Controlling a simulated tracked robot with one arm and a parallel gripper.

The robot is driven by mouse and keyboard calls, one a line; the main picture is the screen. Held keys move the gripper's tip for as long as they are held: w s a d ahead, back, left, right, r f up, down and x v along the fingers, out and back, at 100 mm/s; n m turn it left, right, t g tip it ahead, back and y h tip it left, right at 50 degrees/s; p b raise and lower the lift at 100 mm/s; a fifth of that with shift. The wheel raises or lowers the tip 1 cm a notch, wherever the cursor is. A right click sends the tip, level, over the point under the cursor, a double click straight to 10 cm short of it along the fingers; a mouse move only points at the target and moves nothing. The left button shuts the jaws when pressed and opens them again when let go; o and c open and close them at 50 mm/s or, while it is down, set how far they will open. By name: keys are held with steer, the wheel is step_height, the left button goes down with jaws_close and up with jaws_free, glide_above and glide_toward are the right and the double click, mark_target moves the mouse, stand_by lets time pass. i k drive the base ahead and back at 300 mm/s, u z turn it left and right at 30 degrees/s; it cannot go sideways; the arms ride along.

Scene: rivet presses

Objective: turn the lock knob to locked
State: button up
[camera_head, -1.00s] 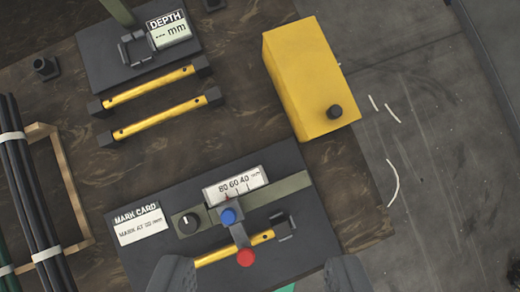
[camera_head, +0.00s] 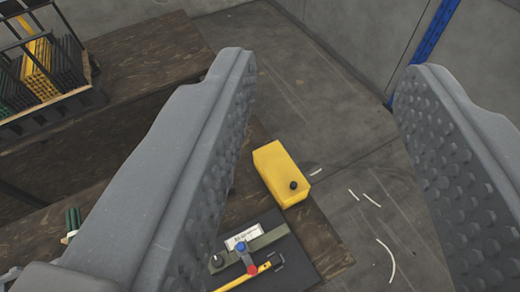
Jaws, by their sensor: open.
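A small dark knob (camera_head: 217,261), which looks like the lock knob, sits at the left end of the olive rail (camera_head: 268,238) on a dark board (camera_head: 300,264). Its pointer direction is too small to read. On the same fixture are a blue knob (camera_head: 240,247), a red knob (camera_head: 252,268), a white scale (camera_head: 243,236) and a yellow rod (camera_head: 237,283). My gripper (camera_head: 328,68) is open and empty, its two ridged grey fingers wide apart. It is well clear of the knob, and its left finger hides part of the table and the board's left side.
A yellow box (camera_head: 278,172) with a black button stands on the brown table (camera_head: 318,238), behind the board. A rack (camera_head: 45,85) of yellow and dark rods stands at the upper left. Green rods (camera_head: 73,218) lie at the left. Bare grey floor with white scraps lies at the right.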

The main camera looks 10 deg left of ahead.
mark_target(217, 262)
steer(key=z, duration=0.1)
steer(key=k, duration=0.9)
steer(key=u, duration=0.3)
